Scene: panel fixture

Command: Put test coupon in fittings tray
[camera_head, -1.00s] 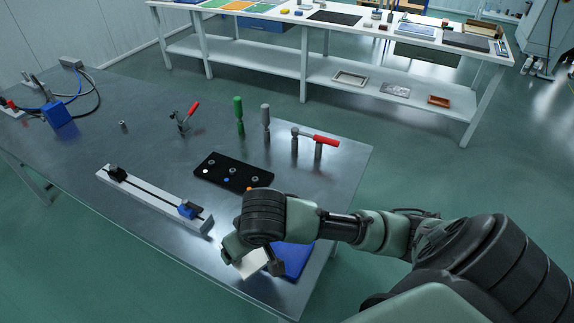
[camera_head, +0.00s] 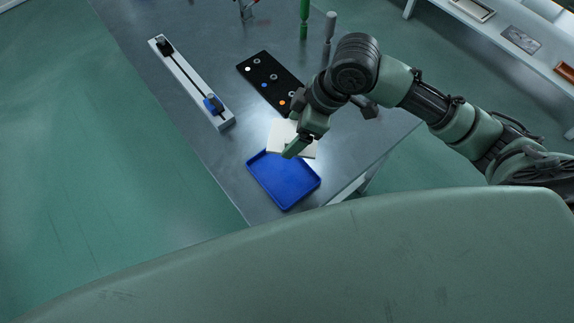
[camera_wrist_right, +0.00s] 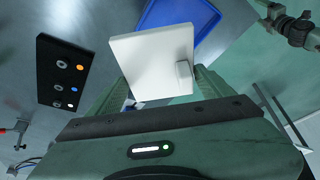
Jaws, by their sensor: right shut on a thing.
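The test coupon is a flat white square plate (camera_wrist_right: 148,62) with a small raised block on it. In the head view the white coupon (camera_head: 279,133) lies partly behind my right gripper (camera_head: 296,146), just beyond the far edge of the blue tray. My right gripper is shut on the coupon, and the wrist view shows its fingers at the plate's block end. The blue fittings tray (camera_head: 284,188) sits near the table corner and looks empty. In the wrist view the tray (camera_wrist_right: 206,12) shows behind the coupon. My left gripper is not in view.
A black panel with coloured dots (camera_head: 271,84) lies beyond the coupon. A white rail with a blue slider (camera_head: 190,82) lies to the left. Green (camera_head: 304,18) and grey (camera_head: 329,30) handled tools stand at the back. The table edge runs close beside the tray.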

